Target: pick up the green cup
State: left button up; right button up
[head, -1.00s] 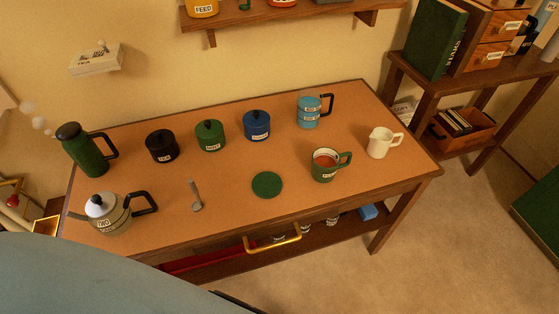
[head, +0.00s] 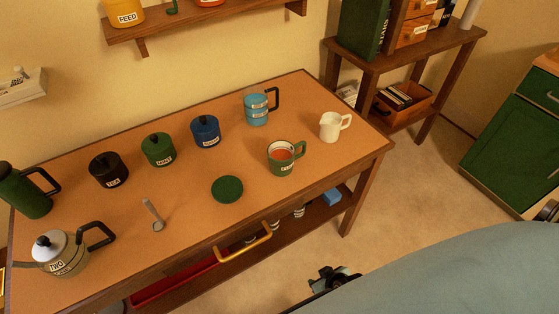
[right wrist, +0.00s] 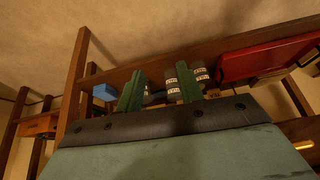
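The green cup (head: 283,168) stands upright on the desk (head: 190,215), right of the middle. It holds a red-brown drink, carries a pale label, and its handle points right. My right gripper (head: 328,275) is in front of the desk, below the cup in the head view and well apart from it. In the right wrist view its two green fingers (right wrist: 160,88) stand apart with nothing gripped between them. They face the desk's lower shelf, and the cup is not in that view. My left gripper is not in view.
A green disc (head: 227,189) lies left of the cup, a cream jug (head: 333,127) stands right of it, and a blue cup (head: 256,112) behind.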

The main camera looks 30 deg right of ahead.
jog(key=w+d+r+t, duration=0.3)
jog(key=w+d+r, duration=0.1)
jog(key=w+r, duration=0.65)
jog(key=m+t+h+b, duration=0.1)
jog(key=t+b, duration=0.1)
jog(key=t, duration=0.3)
send_near(289, 156)
jog(key=s+d, duration=0.5)
jog(key=x, duration=0.2)
jog(key=r+x, duration=0.1)
jog(key=x, duration=0.1)
jog(key=b+x, duration=0.1)
jog(key=x, duration=0.1)
jog(key=shift+w+d+r, duration=0.1)
jog(key=shift+w+d, duration=0.15)
jog(key=shift+w, duration=0.35)
jog(key=x, duration=0.4)
jog(key=b+x, duration=0.1)
jog(key=x, duration=0.1)
jog(key=shift+a+r, duration=0.25)
jog(key=shift+r, duration=0.05)
jog(key=shift+w, duration=0.35)
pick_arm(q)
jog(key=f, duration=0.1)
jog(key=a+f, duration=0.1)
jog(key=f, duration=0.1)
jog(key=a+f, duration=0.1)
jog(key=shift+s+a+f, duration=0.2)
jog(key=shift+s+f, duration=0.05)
